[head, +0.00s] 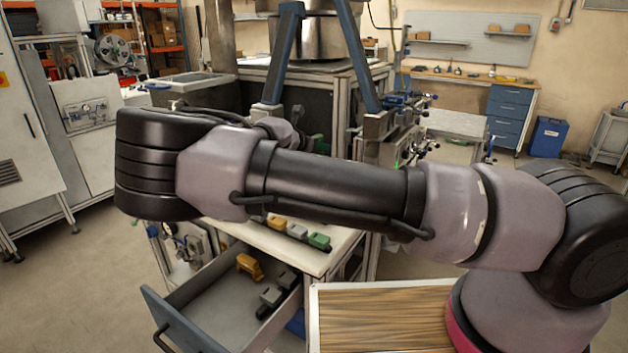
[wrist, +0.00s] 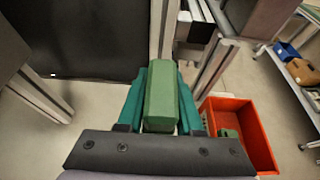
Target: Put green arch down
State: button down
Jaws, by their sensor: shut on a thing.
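The green arch (wrist: 163,100) is between the two teal fingers of my gripper (wrist: 163,75) in the wrist view. My gripper is shut on it and holds it above the floor. The underside of the arch is hidden. In the head view my arm hides most of the gripper, and I cannot make out the held arch there.
An orange bin (wrist: 262,128) with a small green thing (wrist: 229,134) inside is below right of my gripper. Grey frame posts (wrist: 215,62) stand close by. In the head view an open drawer (head: 205,294) holds a yellow arch (head: 249,266) and grey pieces.

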jog(key=f, duration=0.5)
jog(key=shift+w+f, duration=0.3)
jog(key=shift+f, duration=2.2)
jog(key=c, duration=0.6)
grip_release()
jog(key=shift+f, duration=0.15)
jog(key=shift+o, duration=0.2)
jog(key=shift+r, duration=0.2)
jog(key=v, duration=1.2)
jog(key=shift+a+f, duration=0.1)
